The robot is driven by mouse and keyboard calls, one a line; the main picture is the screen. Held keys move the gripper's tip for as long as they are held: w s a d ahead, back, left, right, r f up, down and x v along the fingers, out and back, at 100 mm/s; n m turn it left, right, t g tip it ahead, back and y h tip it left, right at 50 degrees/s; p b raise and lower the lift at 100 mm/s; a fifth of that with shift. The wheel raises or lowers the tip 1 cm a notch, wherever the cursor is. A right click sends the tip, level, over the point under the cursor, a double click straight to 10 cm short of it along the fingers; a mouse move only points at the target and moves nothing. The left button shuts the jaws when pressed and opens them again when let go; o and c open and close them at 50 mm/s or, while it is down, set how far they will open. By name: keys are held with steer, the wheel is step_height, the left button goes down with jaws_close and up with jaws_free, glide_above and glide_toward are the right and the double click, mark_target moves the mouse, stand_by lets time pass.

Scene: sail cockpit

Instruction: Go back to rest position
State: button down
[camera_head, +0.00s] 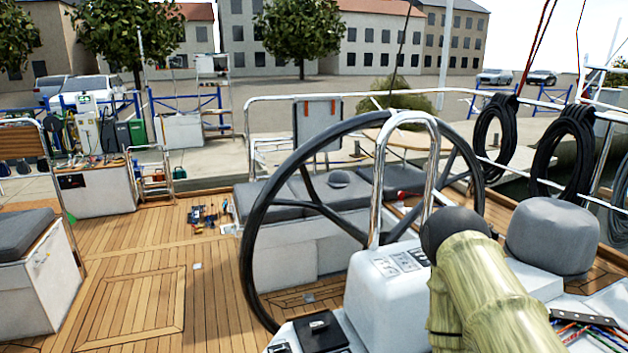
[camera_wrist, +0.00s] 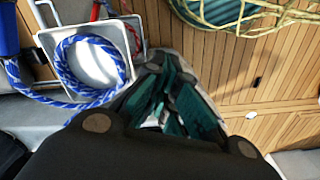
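My gripper (camera_wrist: 165,62) shows in the wrist view, with its dark body at the bottom and its fingers reaching up to the middle. The fingertips are close together and blurred. Teal pieces lie between the fingers; I cannot tell whether they are part of the gripper or something held. My gripper is above a wooden deck (camera_wrist: 270,75), beside a white tray (camera_wrist: 140,72) with a coiled blue and white rope (camera_wrist: 68,92). I cannot make out my gripper in the head view.
A black-rimmed steering wheel (camera_head: 247,240) and a steel rail (camera_head: 434,150) stand in the middle of the head view. A white console (camera_head: 375,300) is in front of them. Grey cushions (camera_head: 345,193) lie behind the wheel. Wooden deck (camera_head: 130,290) is clear at the left.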

step_height(320, 180, down, 12)
steer(key=b, duration=1.2)
steer(key=shift+f, duration=0.2)
